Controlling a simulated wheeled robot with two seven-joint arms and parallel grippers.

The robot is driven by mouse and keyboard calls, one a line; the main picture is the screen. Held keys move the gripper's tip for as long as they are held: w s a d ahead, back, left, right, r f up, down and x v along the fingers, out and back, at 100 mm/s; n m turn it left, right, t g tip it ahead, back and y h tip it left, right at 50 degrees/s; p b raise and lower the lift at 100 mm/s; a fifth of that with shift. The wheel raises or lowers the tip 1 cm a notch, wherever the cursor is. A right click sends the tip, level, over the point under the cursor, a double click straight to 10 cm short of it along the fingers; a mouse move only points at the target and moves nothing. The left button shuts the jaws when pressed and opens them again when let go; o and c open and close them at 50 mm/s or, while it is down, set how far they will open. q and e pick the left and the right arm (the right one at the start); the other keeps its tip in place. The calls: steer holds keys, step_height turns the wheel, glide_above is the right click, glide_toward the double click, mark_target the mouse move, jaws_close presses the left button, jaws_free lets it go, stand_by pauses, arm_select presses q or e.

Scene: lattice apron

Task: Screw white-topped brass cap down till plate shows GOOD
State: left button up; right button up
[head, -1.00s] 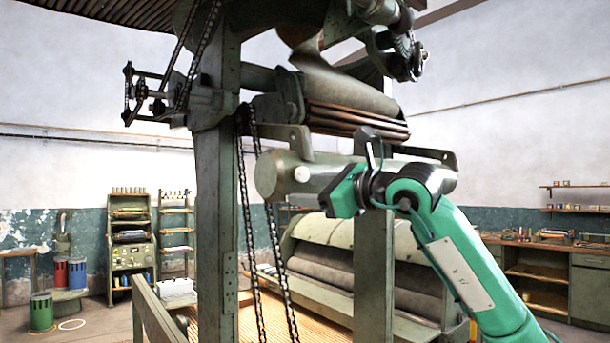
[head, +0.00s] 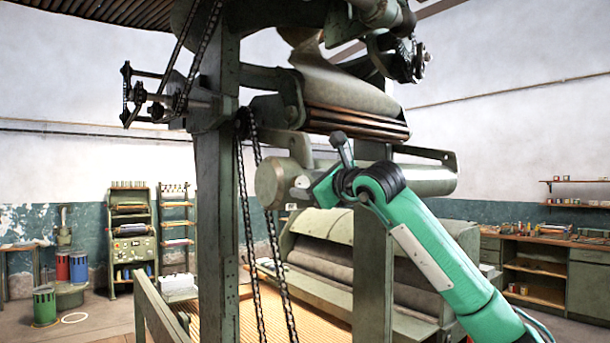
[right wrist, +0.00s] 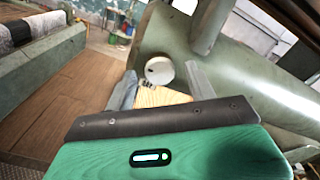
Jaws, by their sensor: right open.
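My right gripper (head: 306,191) is at the cap in the head view. In the right wrist view its two fingers (right wrist: 160,80) are apart, one on each side of the cap's line; contact is not clear. A small pale plate (head: 291,206) hangs below the cylinder end; its lettering is too small to read. My left gripper is not in view.
A green upright post (head: 218,200) and hanging chains (head: 262,240) stand left of the cylinder. Rollers (head: 355,122) lie above it. A slatted wooden bed (right wrist: 75,105) is below. Shelves and a workbench (head: 535,270) are farther back.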

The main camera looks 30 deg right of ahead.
steer(key=shift+w, duration=0.95)
steer(key=shift+c, duration=0.3)
